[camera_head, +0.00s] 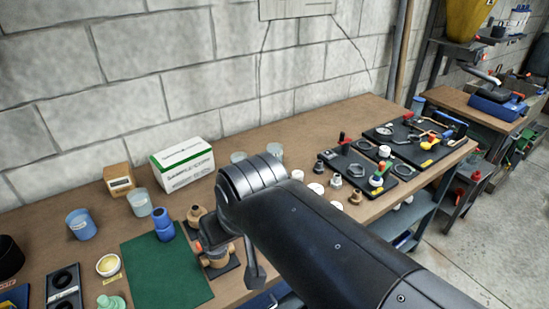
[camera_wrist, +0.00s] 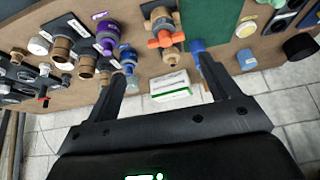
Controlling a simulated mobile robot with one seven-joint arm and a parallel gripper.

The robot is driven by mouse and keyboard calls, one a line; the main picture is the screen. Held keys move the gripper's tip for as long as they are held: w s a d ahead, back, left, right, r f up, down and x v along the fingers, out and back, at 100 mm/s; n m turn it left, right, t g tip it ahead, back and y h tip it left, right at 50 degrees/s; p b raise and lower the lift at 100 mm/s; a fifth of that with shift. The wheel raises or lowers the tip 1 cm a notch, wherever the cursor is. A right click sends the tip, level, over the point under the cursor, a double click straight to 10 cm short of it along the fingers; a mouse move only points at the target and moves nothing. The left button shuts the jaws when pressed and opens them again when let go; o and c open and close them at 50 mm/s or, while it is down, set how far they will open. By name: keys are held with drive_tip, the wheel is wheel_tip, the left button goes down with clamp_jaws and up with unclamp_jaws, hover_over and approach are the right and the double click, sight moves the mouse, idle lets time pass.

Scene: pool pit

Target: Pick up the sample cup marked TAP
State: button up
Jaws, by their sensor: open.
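Several sample cups stand on the workbench; no marking is legible, so I cannot tell which is TAP. A blue cup (camera_head: 81,224) stands at the left in the head view. A pale translucent cup (camera_head: 140,202) stands in front of a small wooden box. Two more pale cups, one left (camera_head: 238,157) and one right (camera_head: 275,150), stand behind my arm, partly hidden by it. My gripper (camera_wrist: 162,72) is open and empty in the wrist view, its fingers apart above the bench. A pale bluish cup (camera_wrist: 128,57) shows near its left fingertip and a blue cup (camera_wrist: 246,60) right of its right finger.
A white and green carton (camera_head: 182,164) stands near the wall, by the wooden box (camera_head: 119,180). A blue fitting (camera_head: 162,224) stands on a green mat (camera_head: 165,275). Valves, fittings and dark tool boards (camera_head: 360,172) crowd the right. A black cup (camera_head: 10,254) stands far left.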

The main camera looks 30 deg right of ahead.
drive_tip(key=w+d+r+m, duration=0.1)
drive_tip(key=w+d+r, duration=0.1)
drive_tip(key=w, duration=0.4)
drive_tip(key=w+d+r, duration=0.1)
drive_tip(key=w+d, duration=0.2)
drive_tip(key=w, duration=0.3)
drive_tip(key=m+g+h, duration=0.2)
drive_tip(key=m, duration=0.2)
hover_over(276, 145)
drive_tip(key=s+a, duration=0.3)
drive_tip(key=s, duration=0.3)
wheel_tip(276, 145, down, 15)
drive_tip(key=x, duration=0.5)
drive_tip(key=shift+w+a, duration=0.2)
drive_tip(key=shift+a, duration=0.05)
drive_tip(key=shift+t, duration=0.3)
drive_tip(key=shift+w+x, duration=0.2)
drive_tip(key=shift+x, duration=1.1)
drive_tip(key=shift+w+x, duration=0.2)
drive_tip(key=shift+x, duration=1.1)
drive_tip(key=shift+r, duration=0.2)
drive_tip(key=shift+c, duration=0.2)
drive_tip(key=c, duration=1.1)
